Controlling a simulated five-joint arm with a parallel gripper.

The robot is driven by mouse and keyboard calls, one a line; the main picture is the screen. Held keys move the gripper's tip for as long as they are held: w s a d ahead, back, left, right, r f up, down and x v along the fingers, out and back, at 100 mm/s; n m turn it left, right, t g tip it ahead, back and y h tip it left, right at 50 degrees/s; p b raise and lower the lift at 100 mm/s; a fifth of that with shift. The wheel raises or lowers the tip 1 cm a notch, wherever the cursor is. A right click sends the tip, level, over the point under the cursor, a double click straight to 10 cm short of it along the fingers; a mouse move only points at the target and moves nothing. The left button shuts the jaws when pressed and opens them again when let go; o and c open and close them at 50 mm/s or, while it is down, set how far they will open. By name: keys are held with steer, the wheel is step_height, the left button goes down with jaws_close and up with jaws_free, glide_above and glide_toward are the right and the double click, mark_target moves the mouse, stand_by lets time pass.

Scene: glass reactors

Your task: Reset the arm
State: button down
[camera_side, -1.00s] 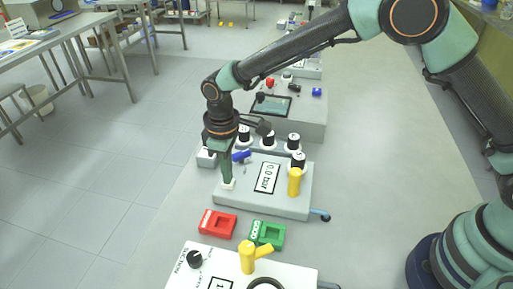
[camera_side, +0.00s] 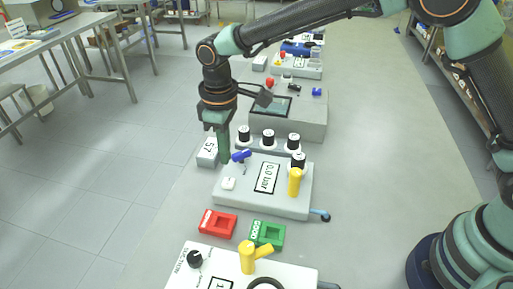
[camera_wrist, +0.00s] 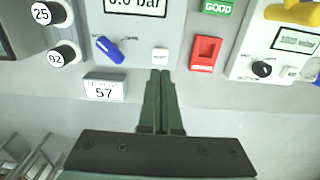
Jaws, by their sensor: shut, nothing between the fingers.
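My gripper (camera_side: 223,160) is green and points down. In the side view it is at the left edge of the grey panel with the "0.0 bar" display (camera_side: 265,178), beside the blue handle (camera_side: 241,155). In the wrist view my gripper (camera_wrist: 161,74) is shut and empty, its fingertips just short of a small white button (camera_wrist: 160,55). The blue handle (camera_wrist: 108,47) is left of the fingertips there. In the side view the button (camera_side: 228,183) is uncovered and lies in front of the fingers.
A small white box reading 57 (camera_wrist: 104,88) stands left of the fingers. Black-and-white knobs (camera_side: 269,138) line the panel's back. A yellow handle (camera_side: 295,182), a red holder (camera_side: 218,223) and a green "GOOD" holder (camera_side: 267,233) are nearby. Floor at left is open.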

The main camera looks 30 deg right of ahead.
steer(key=s+d+r+m+t, duration=0.2)
steer(key=s+d+r+m, duration=0.15)
steer(key=d+r, duration=0.5)
steer(key=s+d+r+m+t, duration=0.2)
steer(key=s+d+r+m, duration=0.3)
steer(key=d, duration=0.7)
steer(key=s+d+t, duration=0.1)
steer(key=s+d, duration=0.4)
steer(key=s, duration=0.1)
steer(key=shift+d+t, duration=0.3)
steer(key=shift+d, duration=0.05)
steer(key=shift+m, duration=0.25)
